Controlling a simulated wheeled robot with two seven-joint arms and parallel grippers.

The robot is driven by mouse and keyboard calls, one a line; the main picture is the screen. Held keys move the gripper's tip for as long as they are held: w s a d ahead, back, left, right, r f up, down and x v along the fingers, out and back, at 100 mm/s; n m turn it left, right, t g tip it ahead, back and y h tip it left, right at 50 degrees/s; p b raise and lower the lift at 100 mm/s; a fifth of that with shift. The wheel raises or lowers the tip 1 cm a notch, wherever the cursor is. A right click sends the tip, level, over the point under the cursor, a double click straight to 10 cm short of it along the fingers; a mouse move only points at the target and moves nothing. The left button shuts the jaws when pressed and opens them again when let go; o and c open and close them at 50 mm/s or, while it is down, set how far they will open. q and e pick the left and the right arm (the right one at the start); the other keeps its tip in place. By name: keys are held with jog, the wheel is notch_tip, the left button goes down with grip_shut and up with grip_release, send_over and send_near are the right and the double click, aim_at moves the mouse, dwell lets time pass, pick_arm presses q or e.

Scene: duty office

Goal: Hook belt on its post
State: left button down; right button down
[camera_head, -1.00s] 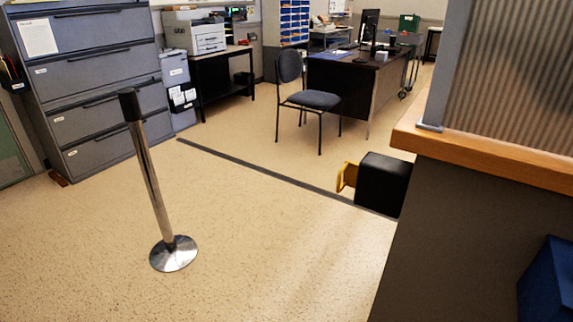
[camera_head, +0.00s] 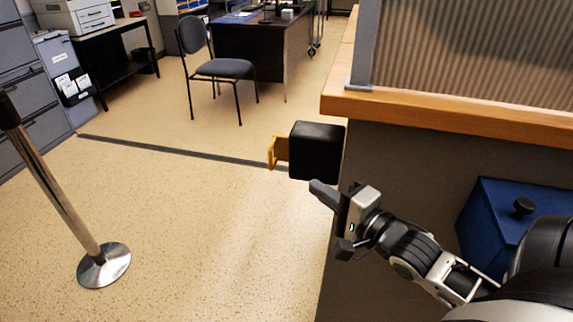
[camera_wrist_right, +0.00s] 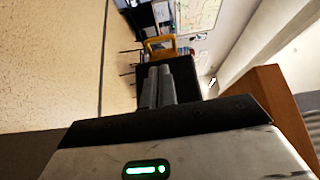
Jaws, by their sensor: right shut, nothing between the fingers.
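The black belt box (camera_head: 317,152) is fixed to the side of the counter, with a yellow belt end (camera_head: 279,152) sticking out on its left. The chrome post (camera_head: 62,200) stands at the left on a round base, its dark top at the picture's left edge. My right gripper (camera_head: 318,187) is shut and empty, just below and in front of the box in the head view. In the right wrist view, the closed fingers (camera_wrist_right: 158,88) point towards the black box (camera_wrist_right: 182,72) and yellow end (camera_wrist_right: 160,47), overlapping the box. Contact cannot be told. My left gripper is not in view.
The counter (camera_head: 440,115), with a wooden top and ribbed screen, fills the right side. A blue box (camera_head: 490,205) is beside my right arm. A chair (camera_head: 222,68) and desk (camera_head: 262,45) stand behind. The floor between post and counter is clear.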

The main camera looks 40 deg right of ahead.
send_near(279, 154)
jog(key=w+a, duration=0.1)
jog(key=w+a+r, duration=0.1)
jog(key=w+a, duration=0.1)
jog(key=w, duration=0.1)
jog(key=shift+a+r, duration=0.2)
jog(key=shift+r, duration=0.05)
